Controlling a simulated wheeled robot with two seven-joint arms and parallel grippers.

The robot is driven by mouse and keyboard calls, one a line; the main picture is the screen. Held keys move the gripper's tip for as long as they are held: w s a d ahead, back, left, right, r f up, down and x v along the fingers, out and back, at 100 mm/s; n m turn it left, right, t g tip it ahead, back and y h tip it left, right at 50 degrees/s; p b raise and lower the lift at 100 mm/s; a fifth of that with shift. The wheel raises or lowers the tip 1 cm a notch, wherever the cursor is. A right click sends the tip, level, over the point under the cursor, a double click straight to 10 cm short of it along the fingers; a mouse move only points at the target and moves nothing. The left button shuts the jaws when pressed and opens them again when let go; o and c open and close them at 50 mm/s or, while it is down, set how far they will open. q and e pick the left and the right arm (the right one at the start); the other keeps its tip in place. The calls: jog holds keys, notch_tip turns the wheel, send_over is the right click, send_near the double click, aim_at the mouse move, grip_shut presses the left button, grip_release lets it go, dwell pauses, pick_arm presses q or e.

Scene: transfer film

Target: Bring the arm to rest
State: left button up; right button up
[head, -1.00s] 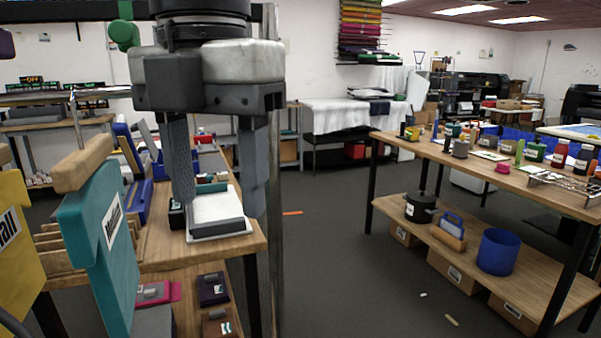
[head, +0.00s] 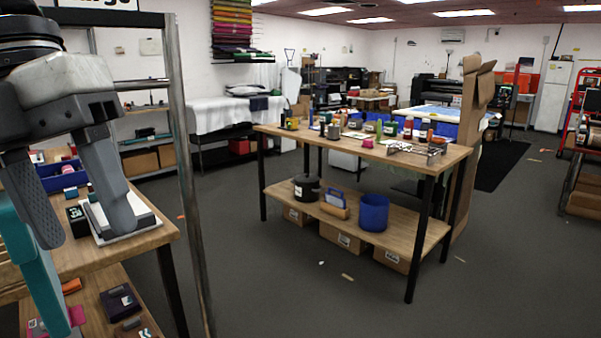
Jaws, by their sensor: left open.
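My left gripper (head: 82,228) hangs at the left edge, fingers pointing down and spread apart. It is open, with nothing seen between the fingers. It is in front of a wooden table (head: 152,237) on the left. A white and grey block-like item (head: 140,212) on that table is partly hidden behind the right finger. My right gripper is not in view.
A wooden two-shelf table (head: 355,152) with bottles stands in the middle. A blue bin (head: 374,212) and a black pot (head: 307,187) are on its lower shelf. A metal post (head: 185,150) rises beside the left table. The grey floor (head: 270,270) between the tables is mostly clear.

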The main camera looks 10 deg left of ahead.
pick_arm(q)
jog(key=w+d+f+n+t+h, duration=0.2)
jog(key=w+f+h, duration=0.4)
jog(key=w+h, duration=0.5)
jog(key=w+a+f+n+t, duration=0.2)
jog(key=w+f+n+t, duration=0.1)
jog(key=f+n+t, duration=0.4)
jog(key=w+a+f+n+t, duration=0.35)
jog(key=f+n+t, duration=0.2)
jog(key=f, duration=0.25)
jog(key=s+d+f+n+y, duration=0.1)
jog(key=s+f+n+y, duration=0.1)
jog(key=f+n+y, duration=0.55)
jog(key=s+d+f+n+y, duration=0.15)
jog(key=f+n, duration=0.25)
jog(key=f, duration=0.7)
jog(key=s+d+f+n+g+y, duration=0.2)
jog(key=s+d+f+n+g, duration=0.2)
jog(key=s+d+f, duration=0.6)
notch_tip(320, 180, down, 3)
jog(key=shift+s+r+g, duration=0.1)
jog(key=shift+s+g, duration=0.25)
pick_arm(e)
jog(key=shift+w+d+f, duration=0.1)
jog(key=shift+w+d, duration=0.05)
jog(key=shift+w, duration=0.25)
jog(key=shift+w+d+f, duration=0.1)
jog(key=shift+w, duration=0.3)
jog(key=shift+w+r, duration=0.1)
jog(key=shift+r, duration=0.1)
